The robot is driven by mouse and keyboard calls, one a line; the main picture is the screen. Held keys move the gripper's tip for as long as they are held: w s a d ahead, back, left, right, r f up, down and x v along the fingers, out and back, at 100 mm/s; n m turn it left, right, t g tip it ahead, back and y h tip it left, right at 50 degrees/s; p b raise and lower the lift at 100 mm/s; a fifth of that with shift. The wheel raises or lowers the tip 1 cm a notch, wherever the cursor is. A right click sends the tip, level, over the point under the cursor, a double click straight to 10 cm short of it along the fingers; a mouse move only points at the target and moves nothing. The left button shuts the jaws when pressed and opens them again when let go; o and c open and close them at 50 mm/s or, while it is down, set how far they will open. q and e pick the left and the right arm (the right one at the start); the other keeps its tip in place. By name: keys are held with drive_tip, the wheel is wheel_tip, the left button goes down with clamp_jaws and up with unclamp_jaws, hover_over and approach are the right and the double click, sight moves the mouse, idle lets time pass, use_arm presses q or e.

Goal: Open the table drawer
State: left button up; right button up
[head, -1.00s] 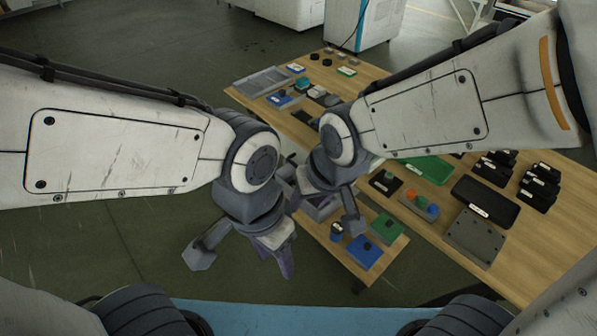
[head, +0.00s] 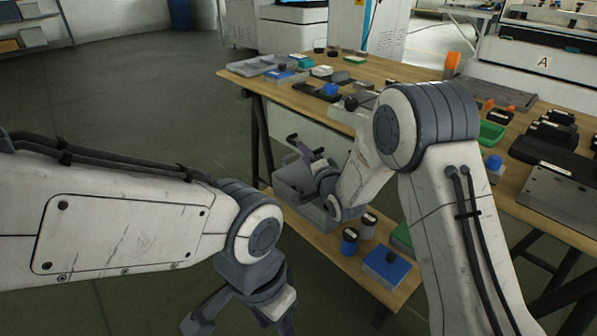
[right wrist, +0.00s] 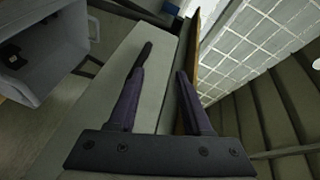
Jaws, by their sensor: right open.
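The table (head: 430,82) has a wooden top, and a pale drawer front (head: 275,117) shows beneath its edge. In the right wrist view the pale drawer front (right wrist: 108,85) lies behind and between the fingers. My right gripper (head: 305,147) is open in front of the drawer, fingers apart; they also show in the right wrist view (right wrist: 165,62). I cannot make out a handle or tell whether the fingers touch anything. My left gripper (head: 240,324) hangs low at the bottom of the head view, away from the table, its fingers spread and empty.
A grey bin (head: 290,180) stands on the lower wooden shelf (head: 345,266), beside dark-capped jars (head: 349,240) and a blue block (head: 387,266). Several small parts and trays cover the tabletop. The floor (head: 130,110) at left is clear.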

wheel_tip(320, 180, down, 5)
drive_tip(key=w+d+m+t+b, duration=0.2)
drive_tip(key=b, duration=0.1)
drive_tip(key=shift+y, duration=0.4)
drive_tip(key=b+x, duration=0.1)
drive_tip(key=x, duration=0.3)
drive_tip(key=b+x, duration=0.1)
drive_tip(key=x, duration=0.3)
drive_tip(key=shift+w+a, duration=0.3)
drive_tip(key=shift+a, duration=0.1)
use_arm(q)
wheel_tip(320, 180, down, 8)
drive_tip(key=shift+b, duration=0.4)
use_arm(e)
drive_tip(key=shift+w+a+r, duration=0.15)
drive_tip(key=shift+w+a, duration=0.1)
drive_tip(key=shift+w, duration=0.4)
clamp_jaws()
